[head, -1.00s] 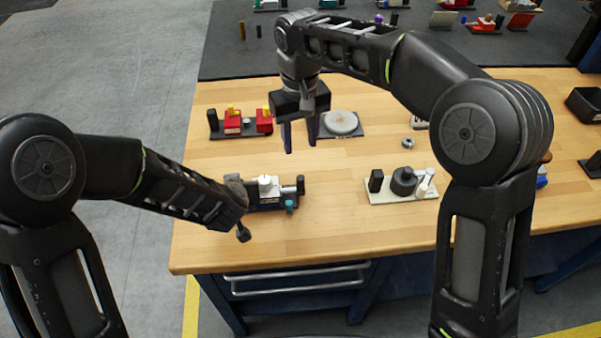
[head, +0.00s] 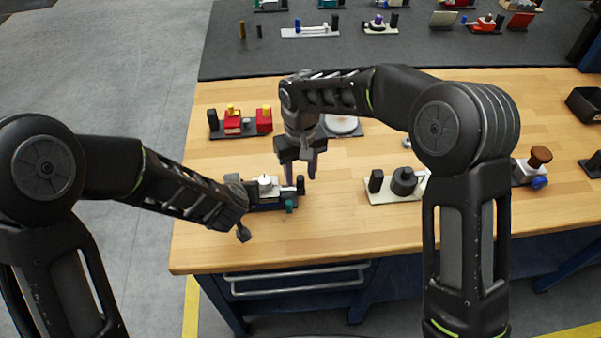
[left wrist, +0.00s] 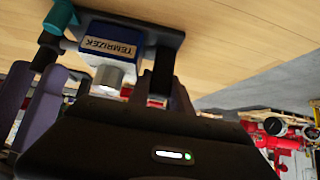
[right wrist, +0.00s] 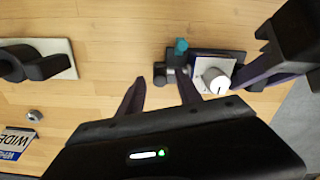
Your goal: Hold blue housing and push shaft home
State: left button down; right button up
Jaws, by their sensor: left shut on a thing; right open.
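The blue housing (left wrist: 122,33) carries a label and a pale cylindrical knob. It sits on a dark base plate; in the head view its white top (head: 267,184) shows at the table's left front. The grey shaft (right wrist: 173,77) sticks out of one side, beside a teal knob (right wrist: 181,46). A dark upright stands at its outer end. My left gripper (head: 246,193) is shut on the housing from the left; its contact is partly hidden.
A cream-based fixture with a dark round part (head: 403,181) stands right of my right gripper. A red fixture (head: 233,122) and a plate with a pale disc (head: 341,124) lie farther back. The table front is clear.

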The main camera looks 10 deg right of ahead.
jog(key=shift+f, duration=0.2)
jog(key=shift+c, duration=0.2)
grip_shut()
dwell(1.1)
